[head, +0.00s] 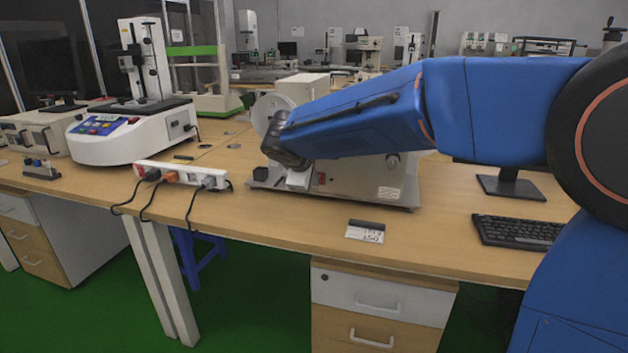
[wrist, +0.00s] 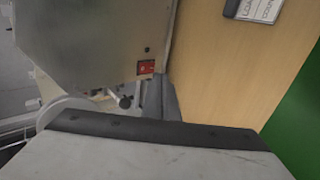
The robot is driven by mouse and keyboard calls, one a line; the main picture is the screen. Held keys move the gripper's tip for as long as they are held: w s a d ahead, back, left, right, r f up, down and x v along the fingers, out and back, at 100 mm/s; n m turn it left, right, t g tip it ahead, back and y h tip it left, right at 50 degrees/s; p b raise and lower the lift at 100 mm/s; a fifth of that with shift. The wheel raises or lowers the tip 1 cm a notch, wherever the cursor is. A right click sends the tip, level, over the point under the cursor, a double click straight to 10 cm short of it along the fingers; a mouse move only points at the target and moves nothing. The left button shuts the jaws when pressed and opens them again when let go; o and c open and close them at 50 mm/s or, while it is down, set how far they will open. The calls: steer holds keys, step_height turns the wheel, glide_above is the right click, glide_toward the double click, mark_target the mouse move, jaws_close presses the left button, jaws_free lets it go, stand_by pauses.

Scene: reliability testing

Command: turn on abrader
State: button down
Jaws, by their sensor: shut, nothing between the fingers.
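The abrader (head: 375,180) is a beige-grey machine with a pale round wheel at its left, standing on the wooden desk, partly hidden behind my blue arm. A small red switch (head: 321,178) sits low on its front panel. In the wrist view the red switch (wrist: 146,67) shows on the grey panel, just beyond my fingertips. My gripper (head: 302,179) is shut and empty, low in front of the machine's left part. In the wrist view my gripper (wrist: 161,82) is close to the switch, slightly right of it; I cannot tell whether it touches.
A white power strip (head: 180,177) with several plugs and hanging cables lies to the left. A label card (head: 365,232) lies near the desk's front edge. A keyboard (head: 518,232) is at the right. A white machine (head: 120,140) with a column stands at the left.

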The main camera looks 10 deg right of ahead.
steer(key=v, duration=0.9)
steer(key=shift+r, duration=0.25)
steer(key=shift+s, duration=0.15)
steer(key=shift+s+a+f, duration=0.15)
steer(key=shift+s+f, duration=0.05)
steer(key=shift+f, duration=0.45)
steer(key=shift+w, duration=0.1)
steer(key=x, duration=0.8)
steer(key=w+r+x, duration=0.1)
steer(key=x, duration=0.3)
steer(key=shift+d, duration=0.25)
steer(key=shift+w+d, duration=0.25)
steer(key=shift+w, duration=0.35)
